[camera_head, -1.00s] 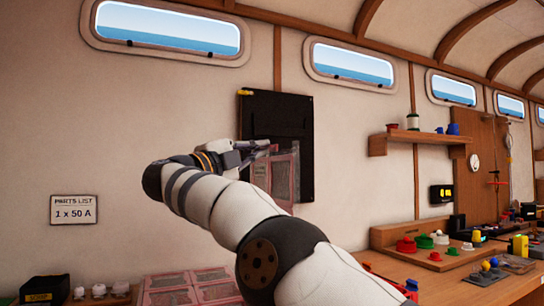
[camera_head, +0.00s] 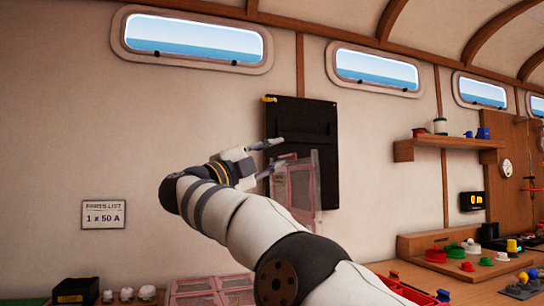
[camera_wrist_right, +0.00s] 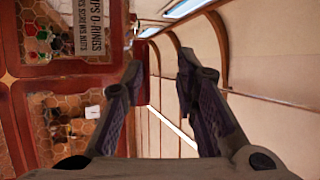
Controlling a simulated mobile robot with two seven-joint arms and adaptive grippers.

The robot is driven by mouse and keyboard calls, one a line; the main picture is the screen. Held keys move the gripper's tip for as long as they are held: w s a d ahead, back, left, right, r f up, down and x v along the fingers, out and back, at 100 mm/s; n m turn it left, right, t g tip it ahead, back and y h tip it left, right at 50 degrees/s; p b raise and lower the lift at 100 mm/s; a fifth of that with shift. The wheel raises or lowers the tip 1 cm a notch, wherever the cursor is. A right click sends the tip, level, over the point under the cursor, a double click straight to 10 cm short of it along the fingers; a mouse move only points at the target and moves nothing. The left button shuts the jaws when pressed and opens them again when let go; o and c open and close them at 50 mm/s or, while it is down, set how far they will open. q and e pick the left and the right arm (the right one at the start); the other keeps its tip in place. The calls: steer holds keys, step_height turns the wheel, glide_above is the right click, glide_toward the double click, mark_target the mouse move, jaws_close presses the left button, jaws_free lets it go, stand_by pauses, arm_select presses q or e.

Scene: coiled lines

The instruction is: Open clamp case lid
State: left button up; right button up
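The clamp case appears to be the pink-framed box (camera_head: 212,290) at the bottom of the head view, partly hidden by my right arm. A pink-edged, see-through panel (camera_head: 302,188), which looks like its lid, stands raised in front of the dark wall board. Its lower part is hidden behind my arm. My right gripper (camera_head: 283,153) is beside the panel's upper left edge, with its two fingers spread. The right wrist view shows the same gripper (camera_wrist_right: 158,75) open, with nothing between the fingers. I cannot tell whether a finger touches the panel. My left gripper is out of view.
The dark board (camera_head: 318,125) hangs on the wall behind the gripper. A black box (camera_head: 75,291) and white knobs (camera_head: 127,294) are at lower left. A shelf (camera_head: 448,148) and colored parts (camera_head: 452,250) on the bench are at right.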

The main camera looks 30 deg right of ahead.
steer(key=shift+a, duration=0.1)
steer(key=v, duration=1.1)
steer(key=shift+a, duration=0.35)
